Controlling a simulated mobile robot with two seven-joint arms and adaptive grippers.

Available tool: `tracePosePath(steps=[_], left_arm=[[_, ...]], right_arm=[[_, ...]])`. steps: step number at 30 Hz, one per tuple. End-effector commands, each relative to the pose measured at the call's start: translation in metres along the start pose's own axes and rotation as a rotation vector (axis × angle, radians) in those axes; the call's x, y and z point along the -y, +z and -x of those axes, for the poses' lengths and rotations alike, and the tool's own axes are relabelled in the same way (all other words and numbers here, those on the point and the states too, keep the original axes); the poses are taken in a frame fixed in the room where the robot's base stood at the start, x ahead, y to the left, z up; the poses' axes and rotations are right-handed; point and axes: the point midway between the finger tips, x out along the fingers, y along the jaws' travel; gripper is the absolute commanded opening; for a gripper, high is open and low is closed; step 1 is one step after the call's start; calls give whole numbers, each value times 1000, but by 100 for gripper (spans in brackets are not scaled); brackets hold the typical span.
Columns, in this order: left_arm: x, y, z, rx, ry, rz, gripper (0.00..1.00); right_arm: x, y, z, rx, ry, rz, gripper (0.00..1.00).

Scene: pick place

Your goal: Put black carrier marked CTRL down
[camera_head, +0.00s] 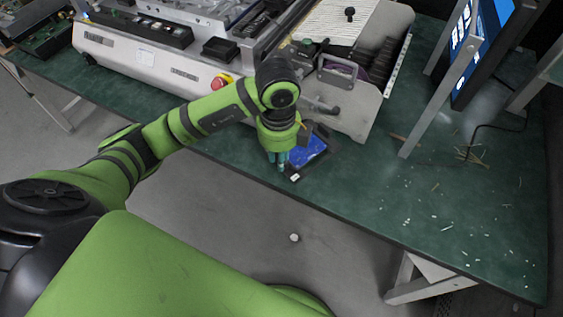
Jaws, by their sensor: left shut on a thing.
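The black carrier (319,155) holds a blue board (308,149) and sits at the front edge of the green table, in front of the machine. My left gripper (281,166) reaches down at the carrier's left side and is shut on it. The gripper and wrist hide the carrier's left part. I cannot read the CTRL marking, and I cannot tell whether the carrier touches the table. My right gripper is out of view.
A large grey machine (150,60) with a red button (221,82) stands behind the arm. The green table (400,215) is mostly clear to the right, with scattered clippings (470,158). A monitor (478,45) on a metal post stands at the right.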

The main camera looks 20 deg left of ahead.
Motion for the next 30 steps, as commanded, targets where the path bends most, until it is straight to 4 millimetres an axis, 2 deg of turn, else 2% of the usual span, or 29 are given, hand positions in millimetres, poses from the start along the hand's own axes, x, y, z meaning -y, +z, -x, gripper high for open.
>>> tracePosePath(steps=[5,13,25,26,27,30], left_arm=[[8,3,-8,1,1,0,0],[7,3,-43,1,1,-2,0],[7,3,-49,2,-1,-2,0],[7,3,-48,2,0,-2,33],[7,3,-48,2,0,-2,45],[6,3,-48,2,0,-2,45]], right_arm=[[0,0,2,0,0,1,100],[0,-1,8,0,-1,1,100],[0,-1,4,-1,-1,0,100],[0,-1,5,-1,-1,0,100],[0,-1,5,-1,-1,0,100],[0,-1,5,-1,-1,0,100]])
